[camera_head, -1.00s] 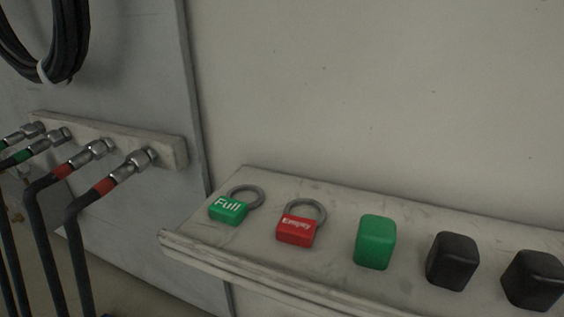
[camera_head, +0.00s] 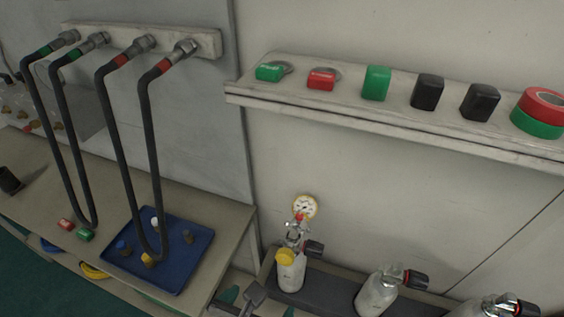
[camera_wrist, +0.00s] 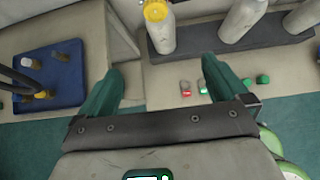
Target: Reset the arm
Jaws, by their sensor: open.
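My gripper (camera_wrist: 163,78) shows in the wrist view with its two green fingers spread wide apart. It is open and nothing is held between the fingers. Beyond and below the fingers, apart from them, small red and green pieces (camera_wrist: 186,88) lie on a pale low surface. A cylinder with a yellow cap (camera_wrist: 160,30) stands ahead of the gap between the fingers. In the head view only small grey and green parts at the bottom edge may be mine; the arm's full pose is hidden.
A wall shelf (camera_head: 242,92) carries tags, blocks and tape. Black hoses (camera_head: 112,150) hang from a wall rail down over a bench with a blue tray (camera_head: 190,262). Several cylinders (camera_head: 377,293) stand in a low rack along the wall. Open wall lies between shelf and rack.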

